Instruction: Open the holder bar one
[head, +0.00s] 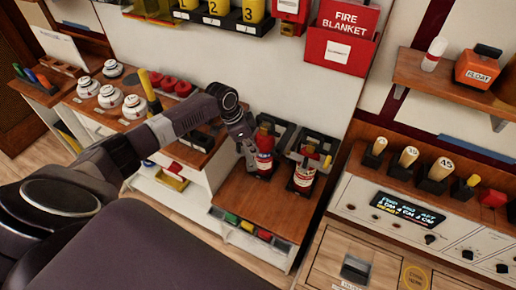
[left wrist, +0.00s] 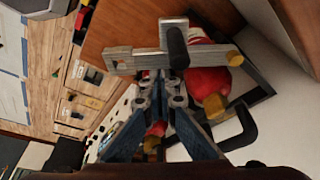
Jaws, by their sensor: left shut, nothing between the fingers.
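Two red extinguishers stand in black holders on the brown wooden counter. The left extinguisher (head: 265,158) is at my left gripper (head: 250,157), and the right extinguisher (head: 304,177) stands beside it. In the left wrist view, a grey holder bar (left wrist: 140,58) with a black upright grip (left wrist: 177,46) crosses in front of a red extinguisher (left wrist: 209,80). My left gripper (left wrist: 172,82) is shut and empty, its fingertips close to the bar by the black grip. I cannot tell whether they touch. My right gripper is not in view.
The wooden counter (head: 256,208) is bare in front of the extinguishers. A control panel (head: 400,225) stands to the right. White round detectors (head: 134,106) sit on a shelf to the left. A red fire blanket box (head: 340,50) hangs on the wall above.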

